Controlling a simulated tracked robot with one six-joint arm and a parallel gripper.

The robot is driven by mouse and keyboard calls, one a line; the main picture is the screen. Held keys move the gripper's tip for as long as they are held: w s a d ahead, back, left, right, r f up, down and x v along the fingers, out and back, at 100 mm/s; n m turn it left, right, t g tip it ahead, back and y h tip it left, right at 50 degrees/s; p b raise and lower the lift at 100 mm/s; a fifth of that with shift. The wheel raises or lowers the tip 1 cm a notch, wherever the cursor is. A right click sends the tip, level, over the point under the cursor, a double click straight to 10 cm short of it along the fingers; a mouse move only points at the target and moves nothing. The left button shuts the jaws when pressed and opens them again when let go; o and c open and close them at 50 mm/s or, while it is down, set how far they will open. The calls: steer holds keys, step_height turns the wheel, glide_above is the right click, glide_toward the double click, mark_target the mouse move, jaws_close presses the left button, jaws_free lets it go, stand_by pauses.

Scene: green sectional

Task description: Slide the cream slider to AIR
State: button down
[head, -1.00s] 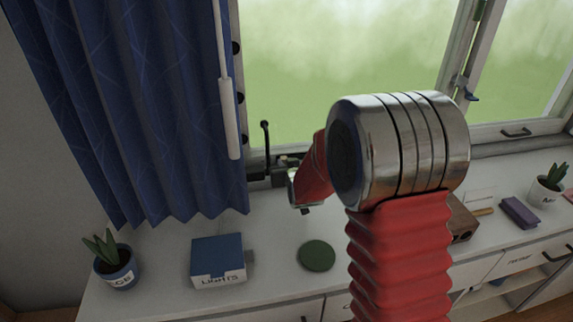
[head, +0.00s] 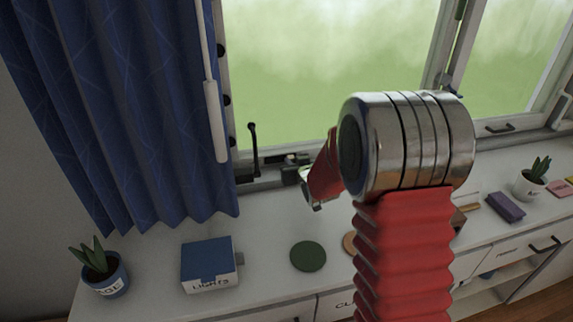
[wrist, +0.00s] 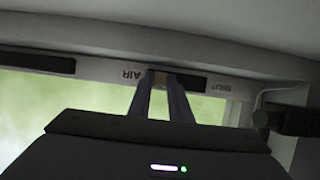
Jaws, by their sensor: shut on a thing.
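The cream slider (wrist: 159,80) shows in the wrist view as a small tan block in the dark slot of a pale strip (wrist: 100,70) on the window frame. It sits right beside the AIR label (wrist: 131,75), at that end of the slot. The SHUT label (wrist: 220,87) is past the dark stretch of slot to the right. Both labels appear upside down. My gripper (wrist: 161,86) is shut on the slider, its two fingers converging there and partly hiding it. In the head view the gripper is small and dark at the window's lower rail, mostly behind my arm.
A black window handle (head: 253,150) stands left of my gripper. A blue curtain (head: 120,110) hangs further left. The white counter below holds a blue LIGHTS box (head: 208,266), a green disc (head: 308,256), a potted plant (head: 100,270) and a purple block (head: 505,207).

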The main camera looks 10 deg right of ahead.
steer(key=shift+d, duration=0.15)
steer(key=c, duration=1.9)
jaws_free()
steer(key=shift+o, duration=0.2)
steer(key=v, duration=1.3)
steer(key=shift+s+r, duration=0.15)
steer(key=shift+s, duration=0.15)
